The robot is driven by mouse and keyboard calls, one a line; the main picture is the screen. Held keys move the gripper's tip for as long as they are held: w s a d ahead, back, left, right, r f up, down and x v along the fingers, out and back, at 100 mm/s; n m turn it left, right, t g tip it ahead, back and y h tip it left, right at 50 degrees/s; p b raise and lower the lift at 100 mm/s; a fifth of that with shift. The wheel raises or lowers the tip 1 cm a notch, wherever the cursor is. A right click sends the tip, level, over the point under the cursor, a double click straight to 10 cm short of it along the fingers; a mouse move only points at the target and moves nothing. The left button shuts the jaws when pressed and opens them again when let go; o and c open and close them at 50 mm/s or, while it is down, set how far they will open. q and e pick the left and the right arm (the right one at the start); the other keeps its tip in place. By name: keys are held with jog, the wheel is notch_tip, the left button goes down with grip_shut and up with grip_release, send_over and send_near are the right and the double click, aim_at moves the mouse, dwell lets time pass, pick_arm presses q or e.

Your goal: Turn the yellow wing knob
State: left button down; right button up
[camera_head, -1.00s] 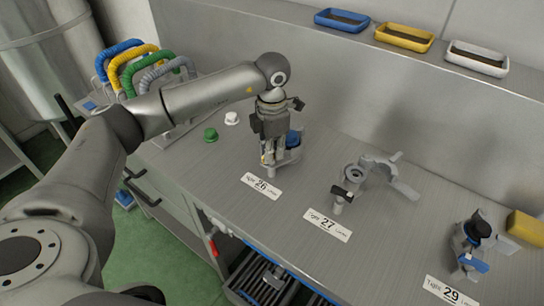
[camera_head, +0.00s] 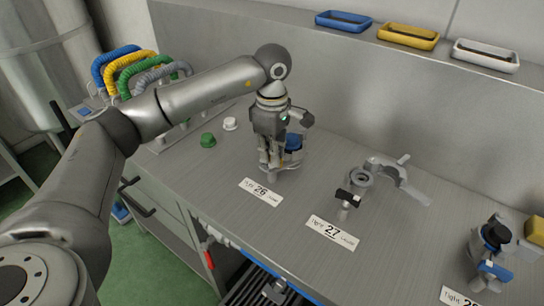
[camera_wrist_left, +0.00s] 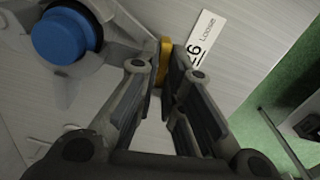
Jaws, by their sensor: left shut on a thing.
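The yellow wing knob (camera_wrist_left: 165,58) shows in the left wrist view between my left fingertips, near the label with a 6 and the word Loose. My left gripper (camera_wrist_left: 168,80) is shut on it, and the fingers cover part of it. In the head view my left gripper (camera_head: 270,165) points down at the fitting behind label 26 (camera_head: 261,192). The knob is hidden by the fingers there. A blue round cap (camera_wrist_left: 65,38) sits on the same grey fitting, beside the gripper; it also shows in the head view (camera_head: 293,141). My right gripper is not in view.
A grey clamp fitting (camera_head: 360,178) stands behind label 27 (camera_head: 332,232). Another fitting with a black cap (camera_head: 496,232) is at the right. Green (camera_head: 208,140) and white (camera_head: 230,123) caps lie left of the gripper. Blue, yellow and white trays (camera_head: 408,36) stand on the back ledge.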

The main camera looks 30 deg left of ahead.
pick_arm(q)
jog(key=shift+w+r+m+b, duration=0.1)
jog(key=shift+m+b, duration=0.2)
jog(key=shift+m, duration=0.5)
jog(key=c, duration=1.6)
grip_release()
jog(key=shift+o, duration=0.2)
notch_tip(320, 180, up, 12)
